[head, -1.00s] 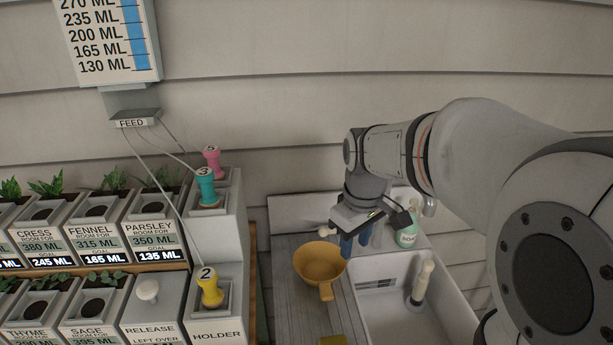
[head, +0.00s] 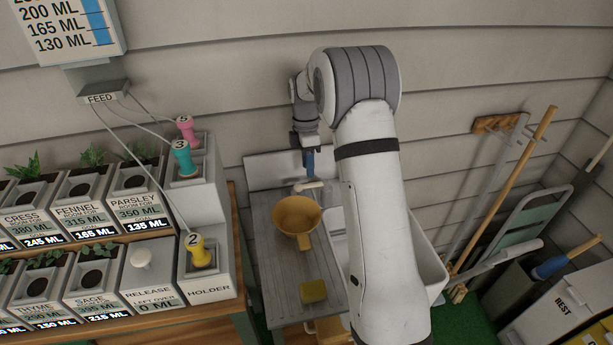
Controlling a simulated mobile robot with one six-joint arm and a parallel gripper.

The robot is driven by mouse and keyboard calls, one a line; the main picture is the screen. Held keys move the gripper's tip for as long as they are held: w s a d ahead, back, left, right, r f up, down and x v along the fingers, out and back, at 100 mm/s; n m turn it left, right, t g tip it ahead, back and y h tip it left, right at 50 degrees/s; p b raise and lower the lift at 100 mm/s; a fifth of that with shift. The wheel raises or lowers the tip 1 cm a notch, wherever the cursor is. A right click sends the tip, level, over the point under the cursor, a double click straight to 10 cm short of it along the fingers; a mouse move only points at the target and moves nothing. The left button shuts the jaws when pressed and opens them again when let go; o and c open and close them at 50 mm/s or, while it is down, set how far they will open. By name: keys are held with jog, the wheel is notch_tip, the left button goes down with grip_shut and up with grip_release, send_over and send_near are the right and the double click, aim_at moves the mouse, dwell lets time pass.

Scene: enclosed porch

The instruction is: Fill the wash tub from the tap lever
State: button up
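The white wash tub (head: 434,272) stands right of a grey draining board. My arm covers most of it, so the inside is hidden. The cream tap lever (head: 308,186) shows at the back of the board, just above a mustard-yellow bowl-shaped scoop with a handle (head: 296,215). My gripper (head: 309,163) points down with blue fingers, just above the tap lever in the picture. I see no clear contact between them. The fingers overlap from this side, so their gap cannot be seen. No water shows.
A yellow sponge-like block (head: 313,291) lies on the draining board (head: 275,290). Planters and a holder (head: 207,287) with coloured numbered stoppers stand at left. At right are a leaning broom (head: 509,180), a green-and-grey folding step (head: 515,235) and a white box marked REST (head: 570,310).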

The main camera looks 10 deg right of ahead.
aim_at(310, 186)
jog(key=shift+s+f+p, duration=0.2)
jog(key=shift+s+f, duration=0.05)
jog(key=shift+f, duration=1)
jog(key=shift+s+f+p, duration=0.15)
jog(key=shift+s+f, duration=0.1)
jog(key=shift+f, duration=1)
grip_shut()
